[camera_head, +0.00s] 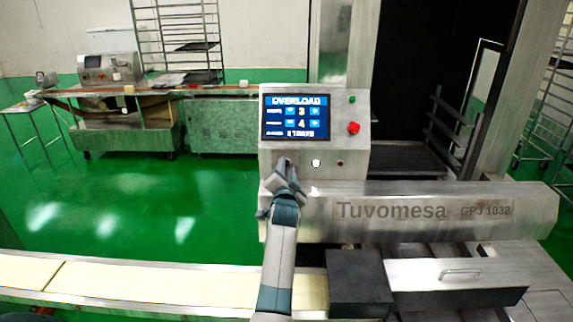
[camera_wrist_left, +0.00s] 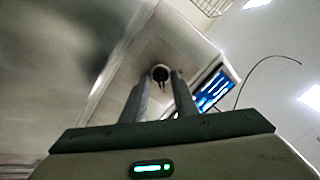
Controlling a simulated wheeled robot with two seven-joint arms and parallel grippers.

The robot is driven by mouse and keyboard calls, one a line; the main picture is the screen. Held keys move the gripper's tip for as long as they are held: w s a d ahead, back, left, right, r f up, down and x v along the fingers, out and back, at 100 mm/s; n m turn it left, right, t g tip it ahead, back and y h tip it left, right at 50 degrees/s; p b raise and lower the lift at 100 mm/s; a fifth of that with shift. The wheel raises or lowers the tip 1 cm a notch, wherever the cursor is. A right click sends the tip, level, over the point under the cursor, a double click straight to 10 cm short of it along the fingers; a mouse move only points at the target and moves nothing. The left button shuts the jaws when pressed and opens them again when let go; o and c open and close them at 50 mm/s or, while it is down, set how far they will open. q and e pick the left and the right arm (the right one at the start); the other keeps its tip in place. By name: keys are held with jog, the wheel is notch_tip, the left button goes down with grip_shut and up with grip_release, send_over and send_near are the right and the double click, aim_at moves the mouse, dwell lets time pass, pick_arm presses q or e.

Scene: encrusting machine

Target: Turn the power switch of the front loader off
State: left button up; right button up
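The front loader's control panel (camera_head: 350,97) is a grey metal box with a lit screen (camera_head: 294,117) reading "OVERLOAD", standing over the "Tuvomesa GPJ 1032" body. My left gripper (camera_head: 284,165) is at the panel's lower left and covers that spot in the head view. In the left wrist view, a small dark round knob (camera_wrist_left: 160,74), which looks like the power switch, shows between the tips of my left gripper (camera_wrist_left: 162,78). The fingers stand apart on either side of it, and I cannot tell whether they touch it. The knob's setting is not readable. My right gripper is out of view.
A green button (camera_head: 352,99), a red button (camera_head: 354,128) and a white button (camera_head: 316,163) sit on the panel near the gripper. A conveyor (camera_head: 150,285) runs along the front left. A dark box (camera_head: 357,278) stands below the machine body.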

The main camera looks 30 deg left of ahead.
pick_arm(q)
jog(key=shift+w, duration=0.2)
jog(key=shift+r, duration=0.1)
jog(key=shift+s, duration=0.1)
grip_shut()
